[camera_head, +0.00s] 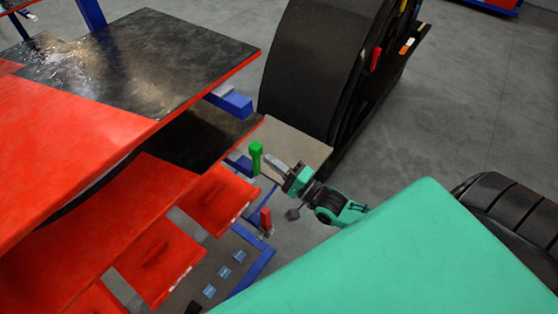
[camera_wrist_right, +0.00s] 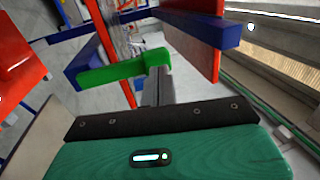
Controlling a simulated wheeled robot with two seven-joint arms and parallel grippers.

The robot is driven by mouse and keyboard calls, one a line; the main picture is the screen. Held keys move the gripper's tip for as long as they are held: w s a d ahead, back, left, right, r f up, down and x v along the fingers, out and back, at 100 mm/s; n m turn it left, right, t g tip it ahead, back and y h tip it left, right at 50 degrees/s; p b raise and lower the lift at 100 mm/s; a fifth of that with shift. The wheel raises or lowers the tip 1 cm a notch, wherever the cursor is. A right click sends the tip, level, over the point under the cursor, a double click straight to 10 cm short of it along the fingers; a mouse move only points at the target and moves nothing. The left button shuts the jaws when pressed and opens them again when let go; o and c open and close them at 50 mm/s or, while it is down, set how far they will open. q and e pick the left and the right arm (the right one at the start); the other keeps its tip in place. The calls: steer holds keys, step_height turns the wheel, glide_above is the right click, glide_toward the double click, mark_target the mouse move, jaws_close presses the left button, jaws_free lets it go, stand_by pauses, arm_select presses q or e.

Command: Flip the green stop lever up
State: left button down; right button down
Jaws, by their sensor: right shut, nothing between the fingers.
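The green stop lever (camera_head: 256,158) stands on the blue frame beside the red workbench in the head view. In the right wrist view the green lever (camera_wrist_right: 125,68) runs across, just ahead of the fingers. My right gripper (camera_head: 272,162) is shut and empty, its fingertips close to the lever on its right side. In the wrist view the shut fingers (camera_wrist_right: 158,85) reach the lever's end; I cannot tell whether they touch it. My left gripper is out of view.
A red lever (camera_head: 265,219) stands on the blue frame (camera_head: 257,268) nearby. The red workbench (camera_head: 70,120) with drawers fills the left. A large black drum (camera_head: 310,70) stands behind the gripper. Grey floor (camera_head: 480,110) is open at the right.

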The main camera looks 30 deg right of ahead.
steer(key=shift+x, duration=0.8)
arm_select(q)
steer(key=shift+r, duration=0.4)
arm_select(e)
steer(key=shift+r, duration=0.3)
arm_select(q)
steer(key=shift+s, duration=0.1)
arm_select(e)
steer(key=shift+w+r, duration=0.1)
steer(key=shift+r, duration=0.1)
